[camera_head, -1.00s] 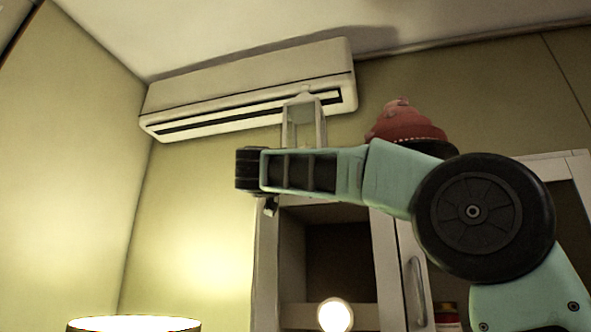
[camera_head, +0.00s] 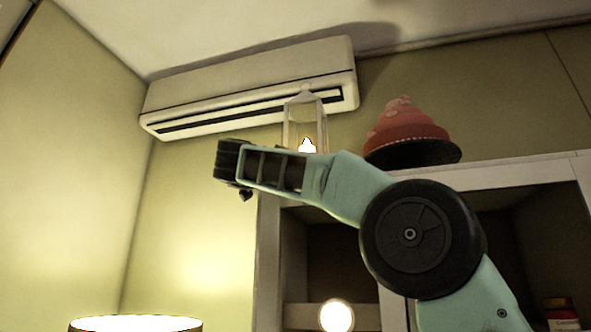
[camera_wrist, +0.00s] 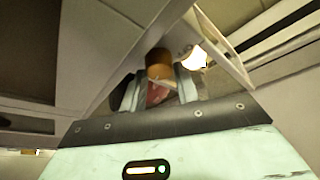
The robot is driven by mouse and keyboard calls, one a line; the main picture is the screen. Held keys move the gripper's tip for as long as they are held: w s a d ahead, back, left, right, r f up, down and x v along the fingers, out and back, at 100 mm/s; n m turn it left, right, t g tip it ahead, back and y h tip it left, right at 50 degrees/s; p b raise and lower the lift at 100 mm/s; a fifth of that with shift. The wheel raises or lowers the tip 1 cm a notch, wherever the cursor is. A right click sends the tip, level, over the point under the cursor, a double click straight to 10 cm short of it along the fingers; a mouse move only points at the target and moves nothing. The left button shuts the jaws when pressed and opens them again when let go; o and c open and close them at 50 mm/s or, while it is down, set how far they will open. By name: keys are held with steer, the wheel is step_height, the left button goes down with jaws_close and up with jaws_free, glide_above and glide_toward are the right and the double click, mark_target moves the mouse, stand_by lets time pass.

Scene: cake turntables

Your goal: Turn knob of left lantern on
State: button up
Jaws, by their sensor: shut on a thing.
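A pale-framed lantern (camera_head: 291,128) stands above the cabinet in the head view, with a bright flame-like glow inside it. Its lower part is hidden by my arm. In the wrist view its pale frame (camera_wrist: 222,50) and glow (camera_wrist: 195,57) are close to my gripper (camera_wrist: 160,84). A brownish-gold, cylinder-like knob (camera_wrist: 160,63) sits at my fingertips, and the gripper is shut on it. The exact contact is small and partly hidden. In the head view the fingers are hidden behind my arm.
A red cone-shaped thing (camera_head: 408,127) with a dark base stands on the cabinet top (camera_head: 520,168), right of the lantern. A white air conditioner (camera_head: 250,88) hangs on the wall behind. A lit lamp (camera_head: 135,323) and a glowing globe (camera_head: 336,316) are lower down.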

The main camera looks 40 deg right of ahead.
stand_by(0.5)
steer(key=o, duration=1)
